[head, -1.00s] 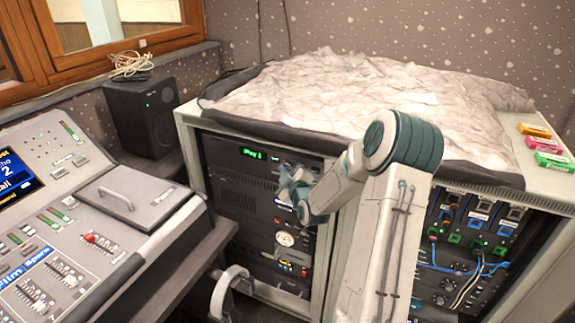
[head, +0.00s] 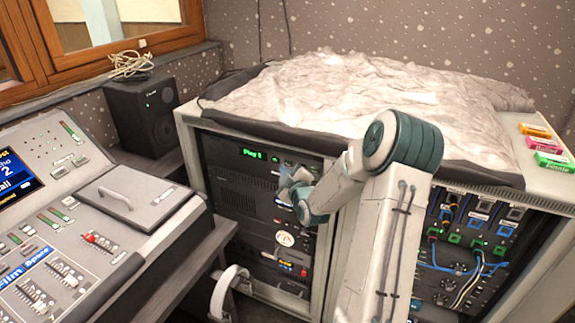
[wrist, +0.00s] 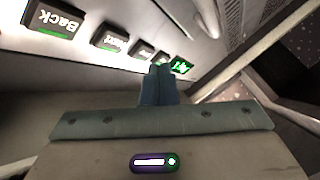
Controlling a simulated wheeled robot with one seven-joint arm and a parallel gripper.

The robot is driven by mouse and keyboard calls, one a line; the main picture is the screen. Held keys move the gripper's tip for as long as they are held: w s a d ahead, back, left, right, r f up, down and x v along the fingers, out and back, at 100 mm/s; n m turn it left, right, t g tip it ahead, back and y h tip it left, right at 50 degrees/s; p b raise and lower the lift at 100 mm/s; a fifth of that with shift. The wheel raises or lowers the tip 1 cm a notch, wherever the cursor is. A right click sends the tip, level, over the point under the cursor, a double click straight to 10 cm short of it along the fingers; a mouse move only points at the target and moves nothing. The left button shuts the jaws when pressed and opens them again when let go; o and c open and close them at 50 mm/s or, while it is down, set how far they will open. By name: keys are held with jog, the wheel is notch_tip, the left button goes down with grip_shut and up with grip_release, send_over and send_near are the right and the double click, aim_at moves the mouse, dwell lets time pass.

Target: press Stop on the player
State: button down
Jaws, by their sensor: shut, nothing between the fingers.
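The player is the top unit of the rack (head: 225,162), with a green display reading "Play 1" (head: 252,154) and a row of small buttons to its right. In the wrist view the row appears upside down: a button labelled "Back" (wrist: 55,18) at the left, several dark buttons with blurred white labels (wrist: 141,50), and a green-lit item (wrist: 181,66) at the right. I cannot read which one is Stop. My gripper (head: 285,188) is shut and empty, in front of the player just below the button row. Its fingertips (wrist: 160,70) appear close to the right-hand buttons; contact cannot be told.
More rack units (head: 285,239) sit below the player. A second rack with cables (head: 465,250) stands at the right. The mixing desk (head: 85,250) and a black speaker (head: 143,115) are at the left. A crumpled cover (head: 370,95) lies on the cabinet top.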

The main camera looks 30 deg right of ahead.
jog(key=shift+w+d, duration=0.1)
jog(key=shift+w+d+b, duration=0.1)
jog(key=shift+b, duration=0.3)
jog(key=shift+w+d, duration=0.1)
jog(key=shift+d, duration=0.05)
jog(key=shift+w+d+b, duration=0.2)
jog(key=shift+d+b, duration=0.05)
jog(key=shift+b, duration=0.15)
dwell(0.6)
jog(key=shift+s+a+b, duration=0.5)
jog(key=shift+a+b, duration=0.05)
jog(key=shift+s+a+b, duration=0.6)
jog(key=shift+s+a, duration=0.2)
jog(key=shift+a, duration=0.2)
jog(key=shift+s+a+b, duration=0.6)
jog(key=shift+s+a, duration=0.15)
jog(key=shift+a, duration=0.25)
